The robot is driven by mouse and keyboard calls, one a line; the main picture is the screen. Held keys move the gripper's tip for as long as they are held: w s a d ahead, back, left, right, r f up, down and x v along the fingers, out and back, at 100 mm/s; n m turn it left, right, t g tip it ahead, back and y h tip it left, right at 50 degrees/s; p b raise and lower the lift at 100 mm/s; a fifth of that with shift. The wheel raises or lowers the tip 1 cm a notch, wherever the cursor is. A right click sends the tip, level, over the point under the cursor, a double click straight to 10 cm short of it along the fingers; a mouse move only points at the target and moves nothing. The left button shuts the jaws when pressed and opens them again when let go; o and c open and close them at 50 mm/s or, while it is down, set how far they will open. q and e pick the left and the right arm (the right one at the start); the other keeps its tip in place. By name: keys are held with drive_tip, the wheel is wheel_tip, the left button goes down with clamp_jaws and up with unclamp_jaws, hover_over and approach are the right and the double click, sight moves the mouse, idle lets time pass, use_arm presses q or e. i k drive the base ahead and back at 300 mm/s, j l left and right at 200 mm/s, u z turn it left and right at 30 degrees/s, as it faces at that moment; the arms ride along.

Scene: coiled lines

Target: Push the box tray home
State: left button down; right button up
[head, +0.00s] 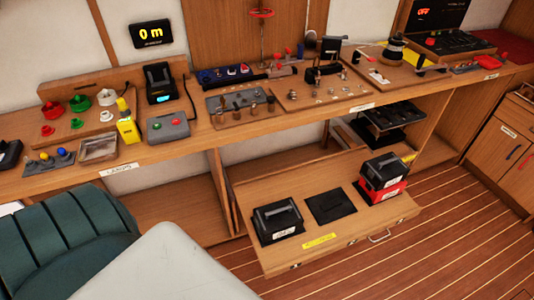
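The wooden box tray (355,229) is pulled out from under the bench and juts over the floor. A metal handle (380,237) and a yellow label (319,241) are at its front. A black box with a handle (278,221) sits at its left. A flat black pad or recess (331,205), with no box on it, is in the middle. At its right a black box (384,169) sits on or against a red-and-black one (381,193). Neither of my grippers is in view.
The long bench (190,150) above carries switch panels, levers and a black device (160,83). A black rack (385,124) stands under the bench behind the tray. A green seat (70,235) is at lower left. Wooden floor (440,240) is clear right of the tray.

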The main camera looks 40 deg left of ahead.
sight(337, 215)
drive_tip(key=i+l+u, duration=0.25)
drive_tip(key=u, duration=0.2)
drive_tip(key=i+l+u, duration=0.2)
drive_tip(key=l+u, duration=0.2)
drive_tip(key=i+l+u, duration=0.15)
drive_tip(key=l+u, duration=0.3)
drive_tip(key=i+j, duration=0.05)
